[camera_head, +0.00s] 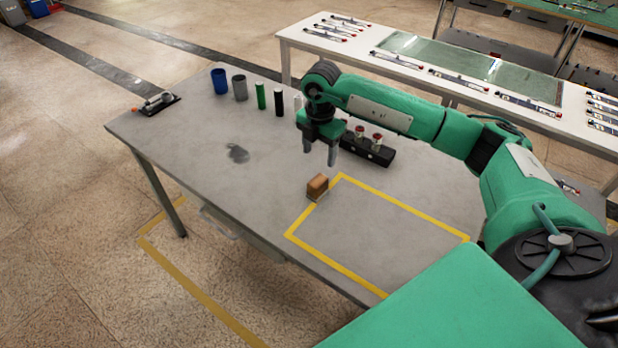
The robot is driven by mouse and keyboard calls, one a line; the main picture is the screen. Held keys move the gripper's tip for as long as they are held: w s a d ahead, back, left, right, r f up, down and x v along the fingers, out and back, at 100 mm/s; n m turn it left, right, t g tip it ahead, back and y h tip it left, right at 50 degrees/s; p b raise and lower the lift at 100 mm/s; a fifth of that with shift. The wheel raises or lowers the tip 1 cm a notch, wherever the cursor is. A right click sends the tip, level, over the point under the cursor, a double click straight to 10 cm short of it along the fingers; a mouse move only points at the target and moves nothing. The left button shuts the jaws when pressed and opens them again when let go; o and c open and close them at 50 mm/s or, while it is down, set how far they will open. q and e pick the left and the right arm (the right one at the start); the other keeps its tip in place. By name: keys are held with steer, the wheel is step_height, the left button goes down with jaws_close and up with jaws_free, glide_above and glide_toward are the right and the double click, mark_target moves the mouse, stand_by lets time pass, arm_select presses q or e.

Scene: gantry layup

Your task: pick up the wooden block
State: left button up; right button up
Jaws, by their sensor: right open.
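The wooden block (317,187) is a small brown block on the grey table (200,170). It sits at the back left corner of a yellow taped rectangle (341,272). My right gripper (333,158) points down above the table, up and slightly right of the block in the picture. Its fingers are apart, with nothing between them, and they do not touch the block. My left gripper is not in view.
A blue cup (219,81), a grey cup (240,88), a green cylinder (261,96) and a black cylinder (279,103) stand along the table's back edge. A black holder (378,154) with red-and-white items is behind my gripper. The taped area is clear.

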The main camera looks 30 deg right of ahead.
mark_target(318, 180)
steer(key=f, duration=0.4)
steer(key=f+p, duration=0.1)
steer(key=f, duration=0.2)
steer(key=shift+s+f, duration=0.2)
steer(key=shift+f, duration=0.35)
steer(key=f+p, duration=0.2)
steer(key=f, duration=0.2)
steer(key=shift+a+f, duration=0.15)
steer(key=shift+a, duration=0.05)
steer(key=shift+f, duration=0.3)
steer(key=shift+c, duration=0.6)
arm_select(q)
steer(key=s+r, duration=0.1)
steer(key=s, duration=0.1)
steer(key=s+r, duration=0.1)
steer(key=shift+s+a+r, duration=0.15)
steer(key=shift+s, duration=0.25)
arm_select(e)
steer(key=c, duration=1)
